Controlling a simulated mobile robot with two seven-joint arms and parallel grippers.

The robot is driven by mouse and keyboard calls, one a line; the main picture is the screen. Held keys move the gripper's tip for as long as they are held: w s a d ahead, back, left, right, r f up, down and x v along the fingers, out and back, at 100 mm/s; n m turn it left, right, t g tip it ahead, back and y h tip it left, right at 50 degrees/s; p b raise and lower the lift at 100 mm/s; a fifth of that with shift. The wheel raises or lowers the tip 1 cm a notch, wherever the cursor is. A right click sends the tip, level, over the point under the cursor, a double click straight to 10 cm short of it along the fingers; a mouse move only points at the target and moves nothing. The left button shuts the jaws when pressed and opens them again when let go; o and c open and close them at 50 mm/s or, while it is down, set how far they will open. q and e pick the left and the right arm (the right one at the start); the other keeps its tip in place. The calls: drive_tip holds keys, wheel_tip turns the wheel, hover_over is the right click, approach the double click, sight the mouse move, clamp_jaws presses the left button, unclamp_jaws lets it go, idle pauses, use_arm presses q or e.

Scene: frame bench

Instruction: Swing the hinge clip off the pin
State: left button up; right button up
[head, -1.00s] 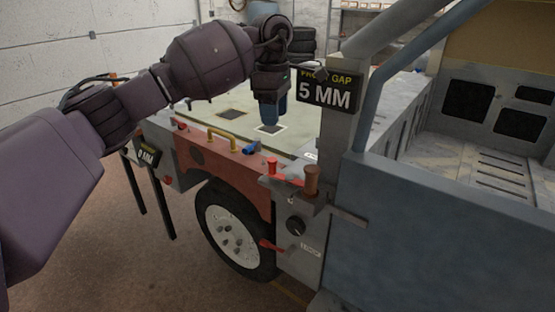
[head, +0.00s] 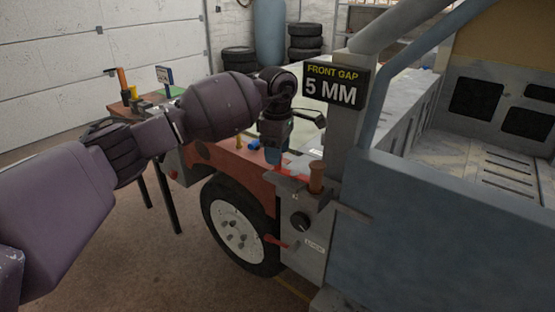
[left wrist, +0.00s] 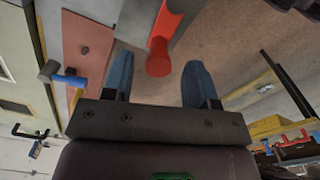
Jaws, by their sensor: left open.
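My left gripper (head: 272,158) is over the front corner of the vehicle's red-brown fender (head: 230,167). In the left wrist view its two blue fingers (left wrist: 158,68) are apart, with nothing clamped. A red handle-like piece (left wrist: 160,56) shows between and beyond the fingertips; it may be the hinge clip, but I cannot tell for sure. I cannot tell whether the fingers touch it. A brown upright peg (head: 316,178) stands on the grey post just right of the gripper. The pin itself cannot be made out with certainty. My right gripper is out of view.
A "FRONT GAP 5 MM" sign (head: 335,87) stands close right of the gripper. A blue-headed tool (left wrist: 68,78) lies on the fender. Bare floor (head: 110,235) is at left.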

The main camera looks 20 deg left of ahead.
use_arm(q)
drive_tip(key=shift+f, duration=1.4)
drive_tip(key=c, duration=0.9)
